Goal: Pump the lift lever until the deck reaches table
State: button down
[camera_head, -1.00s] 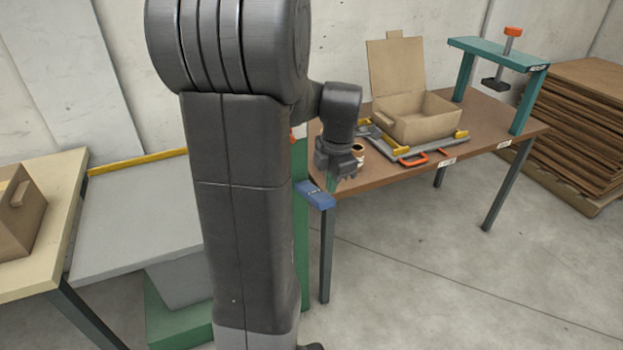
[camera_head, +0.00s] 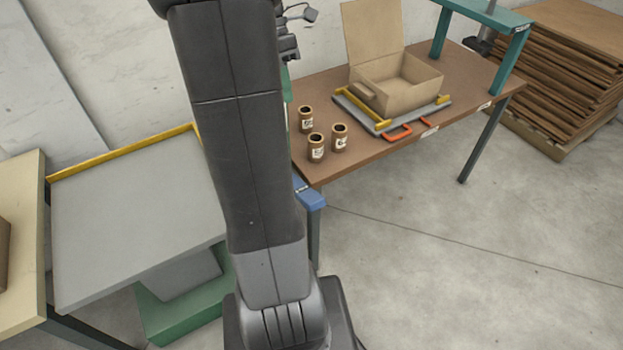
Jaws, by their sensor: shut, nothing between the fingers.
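The lift deck (camera_head: 135,215) is a flat grey plate with a yellow bar on its back edge, above a green base (camera_head: 185,310). It lies beside the cream table (camera_head: 22,250) at left; I cannot tell the exact height difference. A blue paddle (camera_head: 310,195), which looks like the lift lever, sticks out right of my arm by the brown table's front left corner. Its inner end is hidden behind my arm. My gripper (camera_head: 292,48) shows partly at the top, right of my arm link, shut and empty. It is above and apart from the paddle.
The brown table (camera_head: 385,150) holds several small brown jars (camera_head: 316,148), an open cardboard box (camera_head: 400,85) on a grey frame with orange handles, and a teal stand (camera_head: 490,12). Stacked brown sheets (camera_head: 560,80) stand at far right. The floor at front right is clear.

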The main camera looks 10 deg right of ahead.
aim_at(311, 198)
jog(key=x, duration=2.4)
jog(key=shift+w+a, duration=0.1)
jog(key=shift+f, duration=0.1)
jog(key=shift+f, duration=0.1)
